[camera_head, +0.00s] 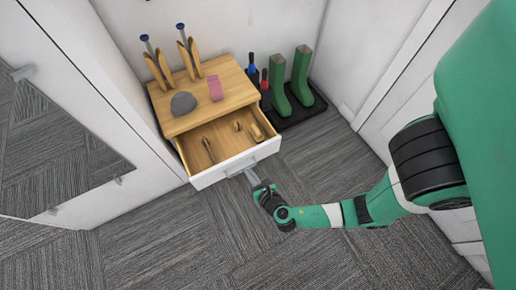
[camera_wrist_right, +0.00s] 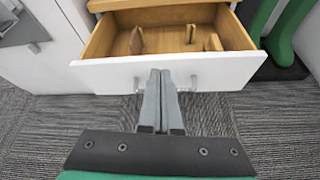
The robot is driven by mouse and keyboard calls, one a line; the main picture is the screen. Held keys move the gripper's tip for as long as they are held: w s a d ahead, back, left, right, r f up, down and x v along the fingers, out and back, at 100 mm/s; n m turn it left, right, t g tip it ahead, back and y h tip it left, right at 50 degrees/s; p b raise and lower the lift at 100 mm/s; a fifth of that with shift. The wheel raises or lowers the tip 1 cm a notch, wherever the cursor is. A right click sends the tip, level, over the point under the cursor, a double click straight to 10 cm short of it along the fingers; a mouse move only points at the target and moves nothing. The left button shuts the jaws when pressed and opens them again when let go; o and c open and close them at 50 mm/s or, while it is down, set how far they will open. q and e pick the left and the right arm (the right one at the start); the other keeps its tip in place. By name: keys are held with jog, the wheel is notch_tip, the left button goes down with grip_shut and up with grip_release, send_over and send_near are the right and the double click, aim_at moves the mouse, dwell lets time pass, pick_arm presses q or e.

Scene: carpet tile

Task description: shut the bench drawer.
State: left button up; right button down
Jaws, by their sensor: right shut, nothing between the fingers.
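The bench (camera_head: 225,87) is a wooden-topped unit against the back wall. Its white-fronted drawer (camera_head: 238,165) stands open toward me, with several small wooden items inside. In the right wrist view the drawer front (camera_wrist_right: 215,73) spans the middle of the picture, with grey handle parts showing on it. My right gripper (camera_head: 251,176) is shut and empty, its fingertips at the middle of the drawer front. The fingers also show in the right wrist view (camera_wrist_right: 160,78), overlapping the drawer front; I cannot tell whether they touch it. My left gripper is not in view.
On the bench top lie a grey stone-like object (camera_head: 183,103) and a pink block (camera_head: 215,88). Wooden pieces with blue-topped rods stand behind. Green boots (camera_head: 301,75) stand on a dark tray (camera_head: 300,112) at right. A mirrored white door (camera_head: 60,150) is at left. Carpet in front is clear.

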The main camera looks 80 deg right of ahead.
jog(key=s+d+f+n+g+p, duration=0.1)
jog(key=s+f, duration=0.1)
jog(key=s, duration=0.7)
jog(key=b, duration=0.6)
send_near(254, 152)
jog(key=x, duration=0.5)
jog(key=shift+d+f, duration=0.1)
jog(key=shift+f, duration=0.4)
jog(key=shift+w+d, duration=0.4)
jog(key=shift+d, duration=0.05)
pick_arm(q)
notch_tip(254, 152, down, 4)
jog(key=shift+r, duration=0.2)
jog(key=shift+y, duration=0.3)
pick_arm(e)
jog(key=shift+d, duration=0.1)
